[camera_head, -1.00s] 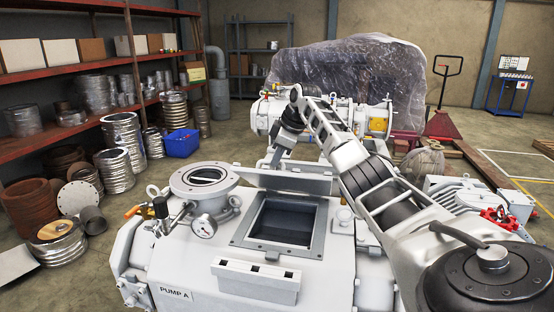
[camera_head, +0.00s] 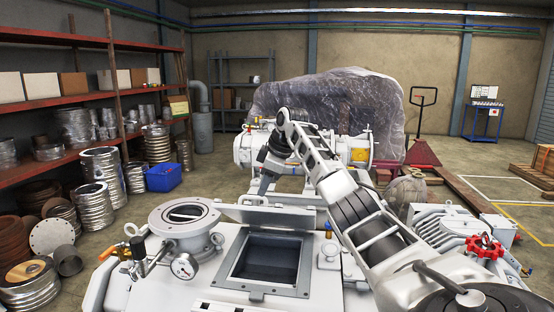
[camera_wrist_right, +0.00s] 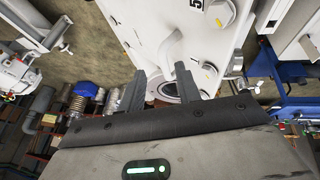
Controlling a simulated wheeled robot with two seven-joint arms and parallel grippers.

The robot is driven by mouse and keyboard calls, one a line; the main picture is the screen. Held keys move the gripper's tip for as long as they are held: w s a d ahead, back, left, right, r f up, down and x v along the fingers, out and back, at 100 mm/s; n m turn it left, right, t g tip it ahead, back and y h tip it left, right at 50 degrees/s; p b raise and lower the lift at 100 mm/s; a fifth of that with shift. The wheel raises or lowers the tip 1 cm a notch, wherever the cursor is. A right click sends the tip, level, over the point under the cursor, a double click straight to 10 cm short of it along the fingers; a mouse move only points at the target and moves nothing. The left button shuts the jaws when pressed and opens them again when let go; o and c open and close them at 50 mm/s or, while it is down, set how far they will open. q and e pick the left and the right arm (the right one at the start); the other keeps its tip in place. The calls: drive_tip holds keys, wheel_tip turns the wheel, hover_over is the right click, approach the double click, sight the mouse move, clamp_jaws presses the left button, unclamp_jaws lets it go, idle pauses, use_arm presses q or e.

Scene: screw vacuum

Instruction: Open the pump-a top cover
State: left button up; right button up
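Pump A is the pale grey machine at the bottom centre of the head view. Its top cover (camera_head: 268,217) is a flat panel, raised and tilted back along the far edge of the square opening (camera_head: 265,258). The dark inside shows. My right arm reaches over from the right, and my right gripper (camera_head: 263,188) points down just behind the cover; the head view does not show whether they touch. In the right wrist view its two fingers (camera_wrist_right: 160,75) are apart, with nothing clearly held between them. A pale bent bar (camera_wrist_right: 170,45) shows beyond the fingertips. My left gripper is out of view.
A round flanged port (camera_head: 184,213) and a pressure gauge (camera_head: 184,266) stand left of the opening. A red valve wheel (camera_head: 485,247) is at the right. Another pump (camera_head: 355,150) and a wrapped load (camera_head: 325,105) stand behind. Shelves (camera_head: 60,95) line the left.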

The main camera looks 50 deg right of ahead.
drive_tip(key=v, duration=1.1)
drive_tip(key=shift+s+r, duration=0.2)
drive_tip(key=shift+r, duration=0.1)
